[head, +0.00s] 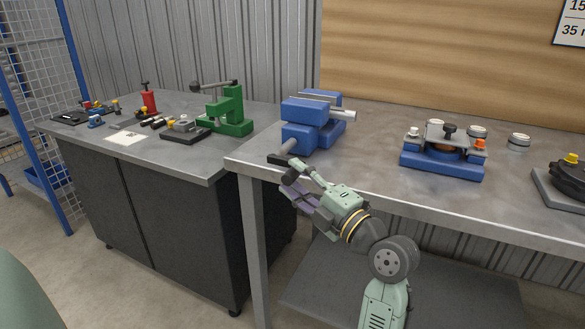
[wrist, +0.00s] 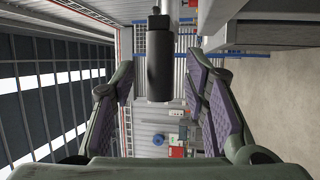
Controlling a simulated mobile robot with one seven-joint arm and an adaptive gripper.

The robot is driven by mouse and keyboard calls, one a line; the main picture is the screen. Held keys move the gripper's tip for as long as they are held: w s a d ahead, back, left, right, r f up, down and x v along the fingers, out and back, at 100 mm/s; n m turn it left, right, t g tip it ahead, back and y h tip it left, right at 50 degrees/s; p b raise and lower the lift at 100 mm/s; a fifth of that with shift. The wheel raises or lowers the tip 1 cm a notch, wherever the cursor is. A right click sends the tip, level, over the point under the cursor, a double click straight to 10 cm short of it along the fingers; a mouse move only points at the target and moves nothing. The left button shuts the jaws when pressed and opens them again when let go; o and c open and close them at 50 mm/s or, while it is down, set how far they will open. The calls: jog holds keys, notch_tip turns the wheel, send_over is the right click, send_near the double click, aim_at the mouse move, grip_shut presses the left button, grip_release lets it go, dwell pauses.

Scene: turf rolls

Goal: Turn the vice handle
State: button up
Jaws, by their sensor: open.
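The blue vice (head: 312,118) stands at the left end of the grey workbench, with a grey screw at its front. Its dark handle grip (head: 279,160) sticks out near the bench's front left corner. In the wrist view the handle grip (wrist: 160,72) is a black upright cylinder in the upper middle, below a thin metal part. My gripper (head: 291,178) is just in front of and below the handle. My gripper (wrist: 160,88) is open, with its purple-padded fingers apart on either side of the grip and visible gaps on both sides. Contact does not show.
The workbench (head: 380,176) also carries a blue fixture (head: 441,163), several small round parts and a dark round device (head: 570,178). A second bench at left holds a green press (head: 228,112) and a red tool (head: 149,98). The bench edge lies close to my arm.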

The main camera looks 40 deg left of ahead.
jog(key=shift+x, duration=0.9)
jog(key=shift+c, duration=0.2)
grip_shut()
